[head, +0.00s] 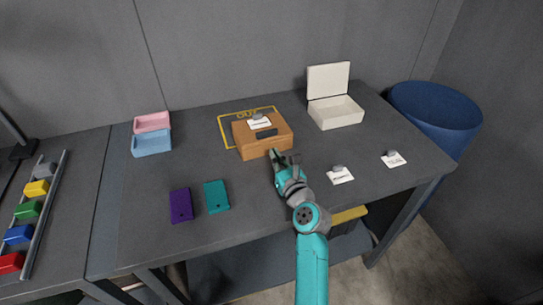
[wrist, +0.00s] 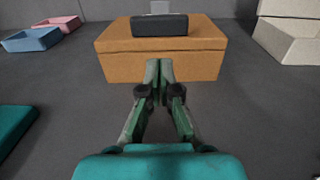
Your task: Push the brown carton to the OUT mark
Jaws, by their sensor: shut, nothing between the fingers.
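The brown carton (head: 264,141) stands near the middle of the table, partly over the yellow OUT mark (head: 222,132). The mark's left and back lines and part of its lettering show; the carton hides the rest. A white label with a small grey piece and a dark block are on the carton. My gripper (head: 276,152) is shut and empty at the carton's front face. In the wrist view, the fingertips (wrist: 159,63) appear against the front face of the carton (wrist: 115,62); whether they touch is hard to tell.
An open white box (head: 337,116) stands at the back right. Pink (head: 152,121) and blue (head: 151,144) trays are at the left. Purple (head: 181,205) and teal (head: 216,196) plates lie in front. Two labels (head: 340,176) (head: 394,160) lie at the right. A blue bin (head: 437,110) is beyond the table.

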